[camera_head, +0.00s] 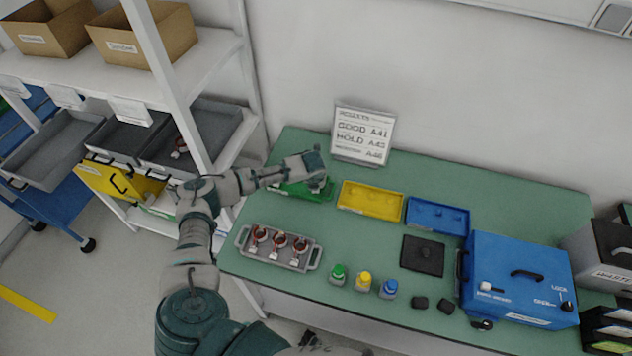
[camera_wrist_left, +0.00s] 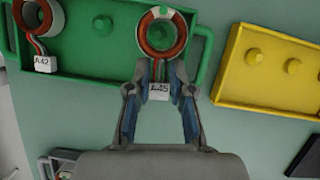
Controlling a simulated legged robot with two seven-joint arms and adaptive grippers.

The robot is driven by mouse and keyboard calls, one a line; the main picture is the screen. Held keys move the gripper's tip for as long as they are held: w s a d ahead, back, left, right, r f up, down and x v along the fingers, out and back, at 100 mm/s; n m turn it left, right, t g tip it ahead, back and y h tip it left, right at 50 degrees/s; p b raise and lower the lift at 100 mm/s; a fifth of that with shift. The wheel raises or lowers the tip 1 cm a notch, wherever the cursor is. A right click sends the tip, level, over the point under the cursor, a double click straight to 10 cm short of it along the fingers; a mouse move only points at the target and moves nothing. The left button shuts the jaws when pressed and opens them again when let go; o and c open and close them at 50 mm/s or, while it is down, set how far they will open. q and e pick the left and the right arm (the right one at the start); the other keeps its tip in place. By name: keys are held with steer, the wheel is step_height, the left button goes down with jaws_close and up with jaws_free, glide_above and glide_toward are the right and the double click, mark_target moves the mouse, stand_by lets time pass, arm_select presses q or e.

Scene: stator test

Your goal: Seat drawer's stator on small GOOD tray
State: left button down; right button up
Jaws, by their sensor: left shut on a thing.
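My left gripper (camera_head: 316,178) reaches over the small green tray (camera_head: 287,190) at the back left of the table. It is shut on a copper-and-white stator (camera_wrist_left: 149,47) tagged A45, as far as I can read it. In the left wrist view the ring encircles a green peg (camera_wrist_left: 160,37); I cannot tell how far down it sits. A second stator (camera_wrist_left: 41,19) tagged A42 is at the left end of the green tray (camera_wrist_left: 95,76). My right gripper is not in view.
A grey tray (camera_head: 241,238) with three stators stands in front. Yellow (camera_head: 370,202) and blue (camera_head: 437,217) trays lie to the right. A results sign (camera_head: 363,133) stands behind.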

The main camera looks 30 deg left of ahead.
arm_select(q)
steer(key=shift+a+f, duration=0.1)
steer(key=shift+a, duration=0.05)
steer(key=shift+f, duration=0.15)
stand_by(0.4)
steer(key=shift+f, duration=0.6)
steer(key=shift+f+p, duration=0.3)
stand_by(0.3)
steer(key=c, duration=1.2)
jaws_free()
